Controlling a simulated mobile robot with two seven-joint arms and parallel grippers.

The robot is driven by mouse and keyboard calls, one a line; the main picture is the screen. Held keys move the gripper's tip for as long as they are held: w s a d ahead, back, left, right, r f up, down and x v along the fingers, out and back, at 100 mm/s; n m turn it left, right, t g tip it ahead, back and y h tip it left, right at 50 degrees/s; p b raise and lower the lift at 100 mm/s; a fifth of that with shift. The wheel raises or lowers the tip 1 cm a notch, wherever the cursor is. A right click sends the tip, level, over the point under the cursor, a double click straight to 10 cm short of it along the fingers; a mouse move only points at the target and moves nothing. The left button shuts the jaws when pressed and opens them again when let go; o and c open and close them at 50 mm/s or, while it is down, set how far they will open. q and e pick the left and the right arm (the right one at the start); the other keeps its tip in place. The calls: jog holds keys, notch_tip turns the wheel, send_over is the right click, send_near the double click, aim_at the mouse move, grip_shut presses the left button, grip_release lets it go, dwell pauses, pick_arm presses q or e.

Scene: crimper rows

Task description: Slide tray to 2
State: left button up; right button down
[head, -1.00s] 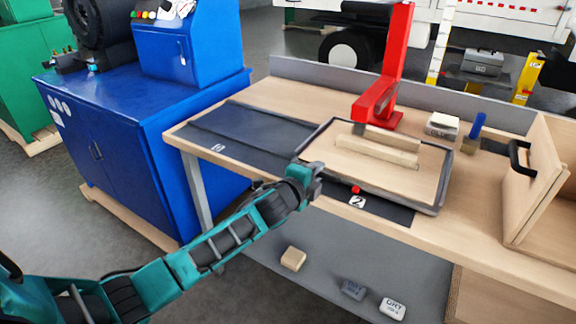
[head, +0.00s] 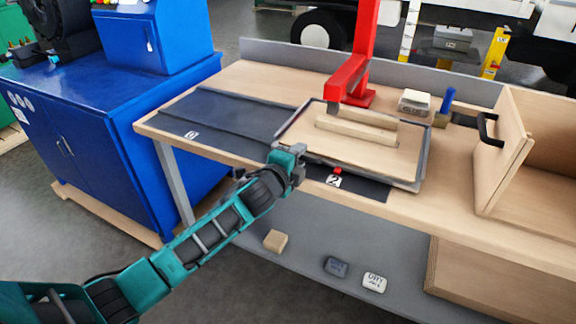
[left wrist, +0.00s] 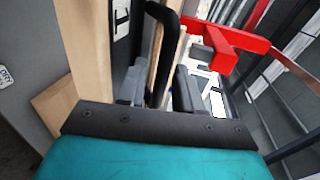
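The tray (head: 405,163), a pale wooden board with a dark grey rim, lies on a dark track on the workbench. My left gripper (head: 297,160) is at the tray's front left corner. In the left wrist view its two grey fingers (left wrist: 158,88) stand on either side of a black bar (left wrist: 166,45), which looks like part of the tray. I cannot tell whether they press on it. My right gripper is not in view.
A red post (head: 364,50) stands behind the tray, its arm reaching over the tray's back. An open wooden box (head: 510,150) stands at right. Small blocks (head: 336,267) lie on the lower shelf.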

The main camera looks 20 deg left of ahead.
pick_arm(q)
jog(key=p+v, duration=0.1)
jog(key=v, duration=1.1)
jog(key=shift+s, duration=0.25)
jog(key=s+d+f+n+g, duration=0.1)
jog(key=s+f+n+g, duration=0.1)
jog(key=s+f+n, duration=0.6)
jog(key=s+d+f+n+g+h, duration=0.1)
jog(key=s+d+f+n+g, duration=0.1)
jog(key=s+f+n, duration=0.6)
jog(key=shift+s+d+f+g, duration=0.3)
jog(key=shift+s+f+g, duration=0.1)
jog(key=shift+s+f, duration=0.35)
